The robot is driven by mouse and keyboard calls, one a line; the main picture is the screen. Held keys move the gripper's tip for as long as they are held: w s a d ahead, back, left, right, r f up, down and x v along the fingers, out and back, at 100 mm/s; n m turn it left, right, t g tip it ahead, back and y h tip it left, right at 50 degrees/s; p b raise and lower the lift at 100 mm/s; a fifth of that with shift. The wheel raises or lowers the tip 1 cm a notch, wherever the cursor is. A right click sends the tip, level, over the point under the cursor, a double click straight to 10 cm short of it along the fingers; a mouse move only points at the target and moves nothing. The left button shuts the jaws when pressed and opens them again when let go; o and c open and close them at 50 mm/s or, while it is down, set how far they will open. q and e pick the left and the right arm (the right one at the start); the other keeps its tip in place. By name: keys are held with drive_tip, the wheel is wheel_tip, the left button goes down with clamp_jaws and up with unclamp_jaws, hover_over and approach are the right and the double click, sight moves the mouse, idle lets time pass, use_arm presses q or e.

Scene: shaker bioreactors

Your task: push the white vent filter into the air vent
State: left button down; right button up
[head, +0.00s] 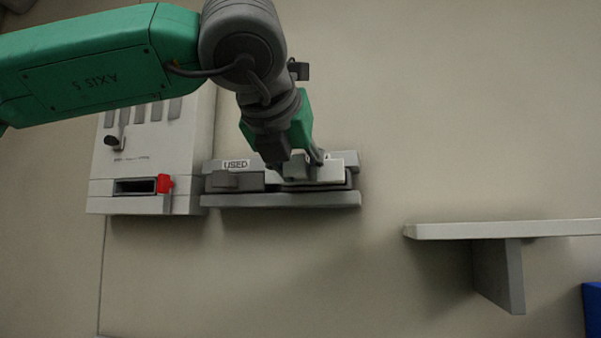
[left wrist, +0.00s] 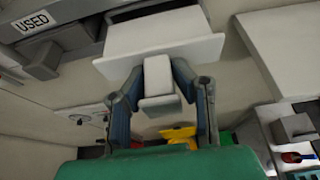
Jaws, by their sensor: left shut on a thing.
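The white vent filter (head: 330,170) is at the right half of a grey wall rack (head: 280,200), to the right of the USED label. In the left wrist view, the filter (left wrist: 160,45) shows as a wide pale plate with a narrow handle. My left gripper (left wrist: 160,92) is shut on that handle, one finger on each side. In the head view, my left gripper (head: 302,165) comes down onto the filter from above and hides part of it. The air vent appears to be the dark slot (head: 134,186) in the white wall unit (head: 150,150). My right gripper is not in view.
A dark grey block (head: 237,181) sits in the rack's left half, between filter and wall unit. A red part (head: 165,184) is at the slot's right end. A white shelf (head: 500,230) sticks out at the right. The wall between rack and shelf is clear.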

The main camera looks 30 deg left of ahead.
use_arm(q)
drive_tip(key=shift+s, duration=0.1)
drive_tip(key=shift+s+d+b, duration=0.2)
drive_tip(key=shift+s+b, duration=0.05)
drive_tip(key=shift+s, duration=0.45)
drive_tip(key=shift+s+d+b, duration=0.15)
drive_tip(key=shift+s+b, duration=0.1)
drive_tip(key=shift+s, duration=0.4)
